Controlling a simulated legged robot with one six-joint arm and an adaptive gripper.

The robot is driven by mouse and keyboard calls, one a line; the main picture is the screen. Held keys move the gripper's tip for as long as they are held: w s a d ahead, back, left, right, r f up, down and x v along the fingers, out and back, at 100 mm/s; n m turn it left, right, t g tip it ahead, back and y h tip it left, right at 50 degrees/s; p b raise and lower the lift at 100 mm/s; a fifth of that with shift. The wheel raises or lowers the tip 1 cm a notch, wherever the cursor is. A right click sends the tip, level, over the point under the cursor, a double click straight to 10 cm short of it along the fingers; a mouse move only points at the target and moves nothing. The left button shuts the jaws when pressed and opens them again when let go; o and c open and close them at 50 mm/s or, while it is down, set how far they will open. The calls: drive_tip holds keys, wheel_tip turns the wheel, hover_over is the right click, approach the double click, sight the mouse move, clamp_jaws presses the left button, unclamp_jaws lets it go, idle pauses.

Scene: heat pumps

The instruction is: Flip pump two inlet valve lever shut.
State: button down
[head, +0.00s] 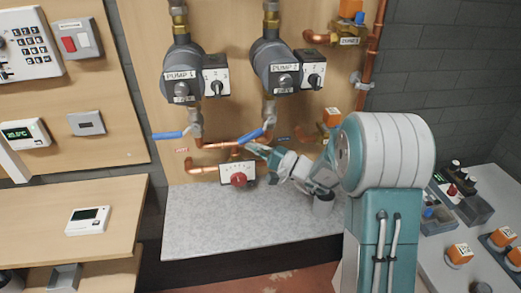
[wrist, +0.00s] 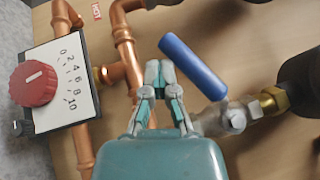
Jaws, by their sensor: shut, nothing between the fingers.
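The pump two inlet valve lever (head: 250,136) has a blue handle and hangs below pump two (head: 274,65). It slants down and left from its valve. In the wrist view the blue lever (wrist: 193,67) runs diagonally from upper left to the valve body (wrist: 228,118) at lower right. My gripper (head: 252,149) is just below the lever in the head view. In the wrist view my gripper (wrist: 159,72) is shut and empty, with its fingertips close beside the lever's free end. I cannot tell whether they touch it.
Pump one (head: 182,72) stands left, with its own blue lever (head: 169,135) lying nearly level. A grey counter (head: 215,225) lies beneath, mostly clear.

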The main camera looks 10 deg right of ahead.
sight(248, 140)
drive_tip(key=shift+a+r, duration=0.45)
drive_tip(key=shift+r, duration=0.1)
drive_tip(key=shift+a+r+m+t+y, duration=0.3)
drive_tip(key=shift+m+t+y, duration=0.1)
drive_tip(key=shift+m+t, duration=0.15)
drive_tip(key=shift+a+r, duration=0.15)
drive_tip(key=shift+r, duration=0.45)
